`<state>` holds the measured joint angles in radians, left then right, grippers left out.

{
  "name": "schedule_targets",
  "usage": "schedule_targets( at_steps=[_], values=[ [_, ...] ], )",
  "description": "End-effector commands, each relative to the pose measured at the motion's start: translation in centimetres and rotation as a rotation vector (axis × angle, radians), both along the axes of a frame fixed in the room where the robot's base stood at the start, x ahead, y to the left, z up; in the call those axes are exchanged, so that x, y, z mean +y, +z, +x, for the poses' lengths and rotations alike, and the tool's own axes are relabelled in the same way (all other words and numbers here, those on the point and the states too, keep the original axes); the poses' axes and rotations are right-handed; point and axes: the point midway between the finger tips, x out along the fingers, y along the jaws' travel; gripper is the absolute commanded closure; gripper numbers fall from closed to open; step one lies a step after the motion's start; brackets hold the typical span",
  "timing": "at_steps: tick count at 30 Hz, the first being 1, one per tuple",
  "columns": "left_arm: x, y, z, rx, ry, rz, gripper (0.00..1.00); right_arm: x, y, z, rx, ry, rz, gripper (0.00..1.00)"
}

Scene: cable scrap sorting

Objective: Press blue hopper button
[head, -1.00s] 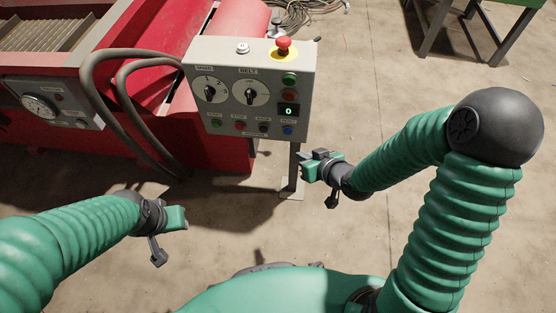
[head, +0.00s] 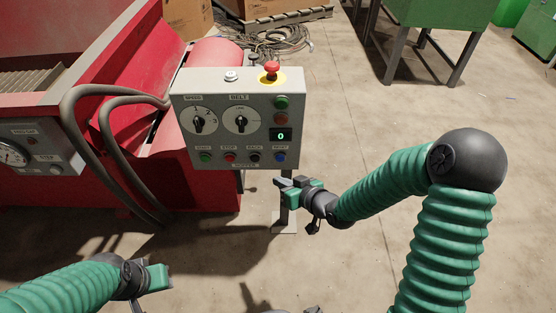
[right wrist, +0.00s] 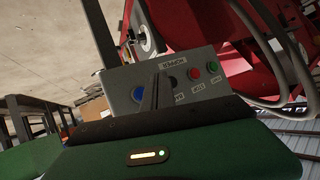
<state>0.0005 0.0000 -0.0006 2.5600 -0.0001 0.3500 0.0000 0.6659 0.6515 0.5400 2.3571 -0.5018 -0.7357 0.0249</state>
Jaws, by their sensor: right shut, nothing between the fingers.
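The grey control box (head: 262,112) stands on a post, with a bottom row of small buttons above a "HOPPER" label. The blue button (head: 280,157) is at the right end of that row. It also shows in the right wrist view (right wrist: 138,94), left of the dark fingers. My right gripper (head: 279,183) is shut and empty, just below the box's lower right part in the head view. In the right wrist view its fingers overlap the button row, beside the blue button; contact cannot be told. My left gripper (head: 165,277) is low at the left, away from the box; its jaws are unclear.
A red emergency knob (head: 271,69) sits on top of the box. Thick grey hoses (head: 75,150) curve along the red machine (head: 185,180) at left. Green tables (head: 430,20) stand at the back. Cables (head: 275,40) lie behind the box. The floor at right is clear.

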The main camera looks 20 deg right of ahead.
Motion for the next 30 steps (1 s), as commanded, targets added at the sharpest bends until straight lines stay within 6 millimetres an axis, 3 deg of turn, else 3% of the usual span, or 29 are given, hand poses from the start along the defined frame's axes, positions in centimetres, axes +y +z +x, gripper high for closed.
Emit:
schedule_targets(
  at_steps=[6, 12, 30],
  values=[
    [0.0, 0.2, 0.0, 0.0, -0.001, 0.0, 0.64, -0.8, 0.2, 3.0, -0.001, -0.002, 0.001, 1.0],
    [0.0, 0.5, 0.0, 0.0, -0.001, 0.0, 0.64, -1.2, 0.1, 4.5, 0.0, -0.001, 0.0, 1.0],
    [0.0, 0.5, 0.0, 0.0, -0.001, 0.0, 0.64, -1.4, 0.0, 4.8, 0.0, -0.001, 0.0, 1.0]
  ],
)
